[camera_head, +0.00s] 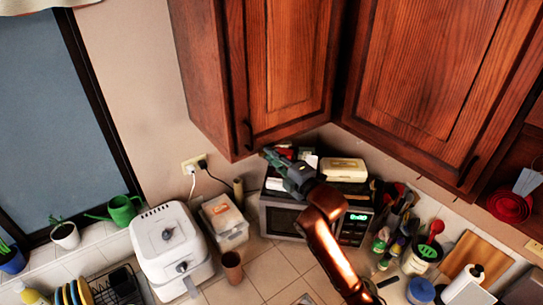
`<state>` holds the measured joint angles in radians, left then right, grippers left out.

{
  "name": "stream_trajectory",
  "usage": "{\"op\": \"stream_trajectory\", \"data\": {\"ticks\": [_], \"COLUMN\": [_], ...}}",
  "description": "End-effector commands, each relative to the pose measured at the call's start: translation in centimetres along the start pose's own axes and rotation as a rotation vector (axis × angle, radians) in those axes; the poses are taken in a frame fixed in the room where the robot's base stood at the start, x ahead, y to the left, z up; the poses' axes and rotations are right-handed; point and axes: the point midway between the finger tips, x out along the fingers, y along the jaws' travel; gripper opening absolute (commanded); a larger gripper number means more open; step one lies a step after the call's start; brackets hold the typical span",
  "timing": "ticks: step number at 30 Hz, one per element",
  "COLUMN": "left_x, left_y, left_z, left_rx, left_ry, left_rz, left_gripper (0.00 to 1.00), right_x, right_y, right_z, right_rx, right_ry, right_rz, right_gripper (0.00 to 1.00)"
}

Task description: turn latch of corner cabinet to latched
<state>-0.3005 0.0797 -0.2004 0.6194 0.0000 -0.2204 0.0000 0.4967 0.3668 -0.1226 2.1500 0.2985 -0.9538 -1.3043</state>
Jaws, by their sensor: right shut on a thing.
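Dark wood wall cabinets hang across the top of the head view. The door of the left one (290,60), by the corner, looks closed and has a dark handle (247,134) at its lower left. My right gripper (268,153) is just below and right of that handle, close to the door's lower edge. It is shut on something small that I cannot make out. No latch can be clearly told apart, so its position is unclear. My left gripper is not in view.
Below the cabinets, a microwave (285,218) with boxes on top stands behind my right arm. A white air fryer (172,240) and a plastic container (225,222) stand left. Utensils and bottles crowd the right. Another closed cabinet (435,80) hangs right.

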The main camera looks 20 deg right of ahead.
Motion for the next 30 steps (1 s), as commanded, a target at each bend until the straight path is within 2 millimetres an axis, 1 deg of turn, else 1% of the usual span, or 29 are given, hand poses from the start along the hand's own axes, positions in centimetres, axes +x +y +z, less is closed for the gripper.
{"op": "stream_trajectory", "data": {"ticks": [5, 11, 19, 30], "left_x": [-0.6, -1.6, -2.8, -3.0], "left_y": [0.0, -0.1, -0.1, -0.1], "left_z": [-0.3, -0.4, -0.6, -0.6], "left_rx": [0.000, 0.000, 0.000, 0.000], "left_ry": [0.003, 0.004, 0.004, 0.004], "left_rz": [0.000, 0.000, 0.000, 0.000], "left_gripper": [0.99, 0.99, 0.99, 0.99], "right_x": [0.0, 0.0, 0.0, 0.1], "right_y": [0.1, 0.5, 1.0, 1.5], "right_z": [0.1, 0.1, 0.3, 0.7], "right_rx": [0.058, 0.194, 0.445, 0.798], "right_ry": [-0.002, -0.002, -0.003, -0.002], "right_rz": [-0.003, -0.004, -0.003, -0.002], "right_gripper": [0.00, 0.00, 0.00, 0.00]}}
